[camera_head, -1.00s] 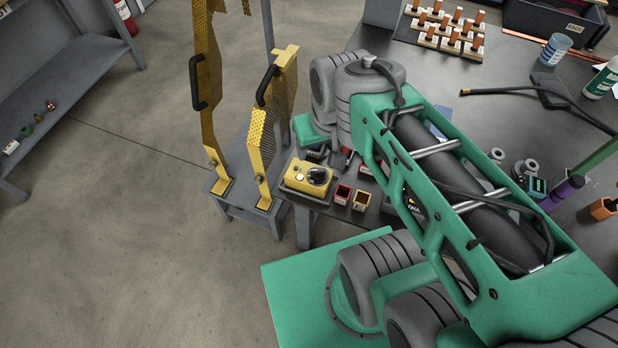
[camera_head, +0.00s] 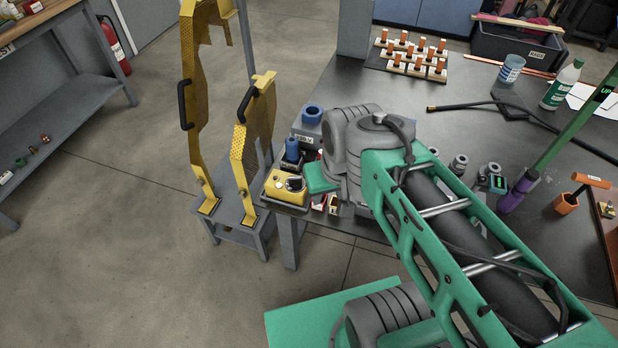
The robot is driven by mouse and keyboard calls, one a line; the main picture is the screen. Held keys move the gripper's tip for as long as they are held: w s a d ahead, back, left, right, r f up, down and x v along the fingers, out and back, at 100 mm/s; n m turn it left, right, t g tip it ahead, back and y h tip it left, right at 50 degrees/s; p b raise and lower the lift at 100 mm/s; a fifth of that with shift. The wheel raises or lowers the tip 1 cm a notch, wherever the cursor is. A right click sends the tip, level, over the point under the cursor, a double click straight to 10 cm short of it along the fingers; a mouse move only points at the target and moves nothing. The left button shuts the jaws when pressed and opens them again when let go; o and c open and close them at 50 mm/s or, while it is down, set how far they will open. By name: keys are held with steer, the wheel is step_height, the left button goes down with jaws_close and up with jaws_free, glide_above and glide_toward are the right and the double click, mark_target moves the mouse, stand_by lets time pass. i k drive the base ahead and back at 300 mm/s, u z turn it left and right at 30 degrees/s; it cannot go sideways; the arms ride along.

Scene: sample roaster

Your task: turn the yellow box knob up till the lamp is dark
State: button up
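The yellow box (camera_head: 283,197) sits at the near left corner of the dark workbench. A dark round knob (camera_head: 295,184) with a pale mark is on its top.
A blue-topped block (camera_head: 291,153) and a grey block with a blue ring (camera_head: 309,122) stand behind the box. Small red bins (camera_head: 333,204) stand to its right. Perforated yellow guards (camera_head: 253,140) rise at its left.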

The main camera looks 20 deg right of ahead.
mark_target(295, 180)
steer(key=z, duration=1.25)
steer(key=i, duration=0.65)
steer(key=u, duration=3.5)
steer(key=i, duration=0.5)
steer(key=z, duration=0.05)
